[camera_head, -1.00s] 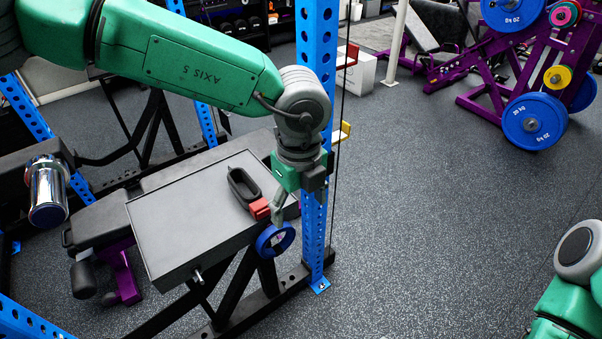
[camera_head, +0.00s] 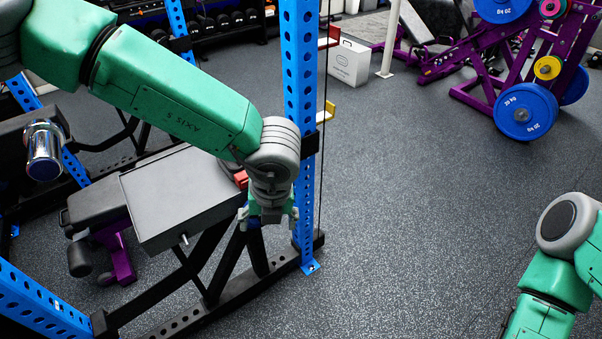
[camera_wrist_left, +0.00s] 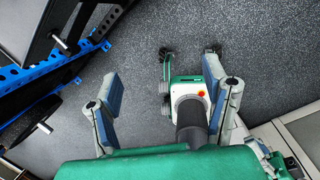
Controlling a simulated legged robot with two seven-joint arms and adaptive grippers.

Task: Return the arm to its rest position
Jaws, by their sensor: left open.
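My left gripper (camera_head: 268,217) is in the head view, at the lower end of the green left arm (camera_head: 175,95). It hangs in front of the right corner of a grey flat-topped box (camera_head: 165,195), beside the blue rack post (camera_head: 300,110). In the left wrist view its two blue-padded fingers (camera_wrist_left: 162,92) are spread wide with nothing between them. Floor and part of my own base show beyond them. Of my right arm (camera_head: 560,265), only links show at the lower right of the head view; its gripper is out of frame.
A red block (camera_head: 240,179) on the box is partly hidden by my left arm. A bench (camera_head: 95,205) stands left of the box. A purple rack with blue weight plates (camera_head: 525,111) and a white box (camera_head: 349,63) are farther back. The middle floor is open.

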